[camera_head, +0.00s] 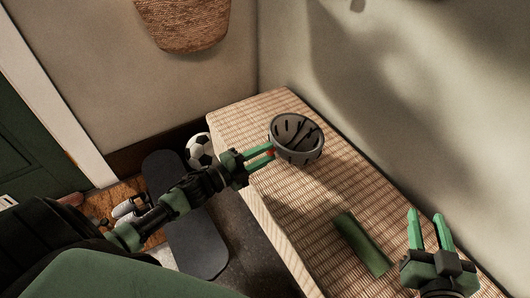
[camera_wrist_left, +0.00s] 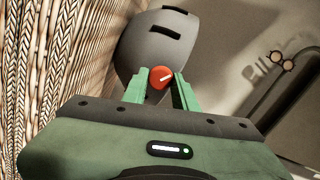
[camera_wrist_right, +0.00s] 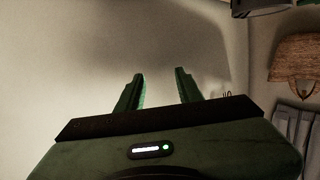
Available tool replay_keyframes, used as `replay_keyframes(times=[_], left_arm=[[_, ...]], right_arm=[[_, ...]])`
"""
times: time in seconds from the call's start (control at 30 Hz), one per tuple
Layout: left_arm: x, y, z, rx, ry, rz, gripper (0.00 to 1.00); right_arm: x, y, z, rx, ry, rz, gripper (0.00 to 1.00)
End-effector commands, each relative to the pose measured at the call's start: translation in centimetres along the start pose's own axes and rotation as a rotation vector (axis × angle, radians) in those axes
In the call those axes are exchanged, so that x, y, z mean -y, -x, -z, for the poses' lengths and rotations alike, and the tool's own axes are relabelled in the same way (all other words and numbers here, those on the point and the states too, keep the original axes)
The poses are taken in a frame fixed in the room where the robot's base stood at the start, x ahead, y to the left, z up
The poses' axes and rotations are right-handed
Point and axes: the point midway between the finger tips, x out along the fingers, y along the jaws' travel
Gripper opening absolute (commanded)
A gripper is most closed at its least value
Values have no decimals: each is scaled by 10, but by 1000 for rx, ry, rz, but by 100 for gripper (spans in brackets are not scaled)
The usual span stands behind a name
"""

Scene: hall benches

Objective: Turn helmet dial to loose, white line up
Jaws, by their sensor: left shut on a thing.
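A grey helmet (camera_head: 297,140) with dark slots sits on the woven bench top, its hollow side facing up; part of its shell also shows in the left wrist view (camera_wrist_left: 150,45). A red dial (camera_wrist_left: 161,78) is on the helmet's near side. Its white line is tilted, running from lower left to upper right in the left wrist view. My left gripper (camera_head: 269,153) is shut on the dial, one finger on each side. My right gripper (camera_head: 426,215) is open and empty above the bench's near right end, well away from the helmet.
The woven bench (camera_head: 240,112) stands against the wall. A green flat object (camera_head: 362,244) lies on it between the helmet and my right gripper. On the floor are a football (camera_head: 200,149), a dark skateboard (camera_head: 205,250) and shoes.

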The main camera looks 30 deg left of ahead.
Motion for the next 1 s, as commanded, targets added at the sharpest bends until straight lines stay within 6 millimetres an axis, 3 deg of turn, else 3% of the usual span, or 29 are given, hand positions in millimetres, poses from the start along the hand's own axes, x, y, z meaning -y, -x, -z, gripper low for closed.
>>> replay_keyframes(times=[0.37, 1.0], left_arm=[[-3, 0, -1, 1, -356, 0, 0], [-4, 0, -2, 1, -850, 0, 0]], right_arm=[[3, -2, 20, -110, -1, 7, 36], [13, 18, 99, -541, -12, 31, 36]])
